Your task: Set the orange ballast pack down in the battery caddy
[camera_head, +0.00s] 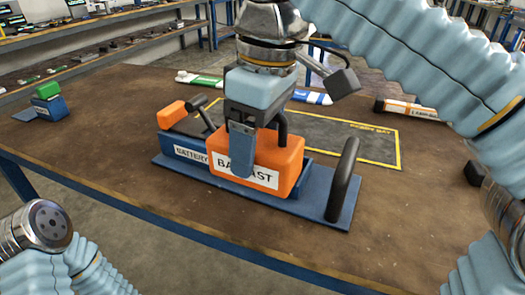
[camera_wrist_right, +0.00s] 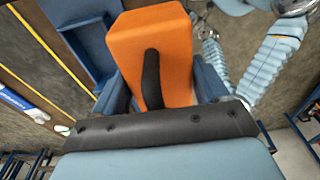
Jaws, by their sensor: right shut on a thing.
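The orange ballast pack (camera_head: 285,160) hangs from or stands under my right gripper (camera_head: 242,160), upright, with a white label on its front. My right gripper is shut on the pack's black handle; in the right wrist view the handle (camera_wrist_right: 152,80) lies between the blue fingers, with the orange body (camera_wrist_right: 150,35) beyond. The blue battery caddy (camera_head: 180,157) is on the table, with black upright handles at its two ends. The pack covers the caddy's middle and right part. I cannot tell whether its underside touches the caddy floor. My left gripper is out of view.
A smaller orange block (camera_head: 172,114) shows at the caddy's left end. A yellow-outlined dark mat (camera_head: 350,140) lies behind it. White tubes, a black-ended bar (camera_head: 405,108) and a green-and-blue item (camera_head: 47,98) lie farther out.

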